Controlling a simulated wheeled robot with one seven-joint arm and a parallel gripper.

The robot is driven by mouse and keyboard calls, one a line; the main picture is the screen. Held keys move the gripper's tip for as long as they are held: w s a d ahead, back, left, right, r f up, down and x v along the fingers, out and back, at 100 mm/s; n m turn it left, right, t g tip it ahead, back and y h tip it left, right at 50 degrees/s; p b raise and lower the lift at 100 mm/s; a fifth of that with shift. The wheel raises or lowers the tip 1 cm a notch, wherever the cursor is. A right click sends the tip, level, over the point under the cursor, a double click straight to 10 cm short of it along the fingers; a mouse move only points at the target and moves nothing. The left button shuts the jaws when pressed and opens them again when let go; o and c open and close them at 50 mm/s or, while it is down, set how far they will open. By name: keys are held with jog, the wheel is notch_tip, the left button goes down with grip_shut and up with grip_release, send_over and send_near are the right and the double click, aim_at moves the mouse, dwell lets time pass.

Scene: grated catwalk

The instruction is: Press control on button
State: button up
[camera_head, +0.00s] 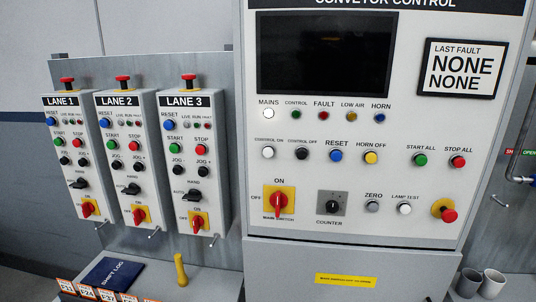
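The conveyor control panel (310,225) fills the middle and right of the head view. Its control on button (268,153) is a white round button at the left end of the middle row, under the label "CONTROL ON". A black control off button (302,154) sits just right of it, then a blue reset button (336,155) and a yellow horn off button (371,157). The red and yellow main switch (279,203) is below, its handle upright toward "ON". The white mains lamp (268,115) is above. My gripper is not in view.
Lane boxes (69,155), (127,160) and (193,165) hang at left with red mushroom buttons on top. A shelf below bears a dark shift log (112,273), orange tags and a yellow handle (181,270). Two cups (492,284) stand at lower right.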

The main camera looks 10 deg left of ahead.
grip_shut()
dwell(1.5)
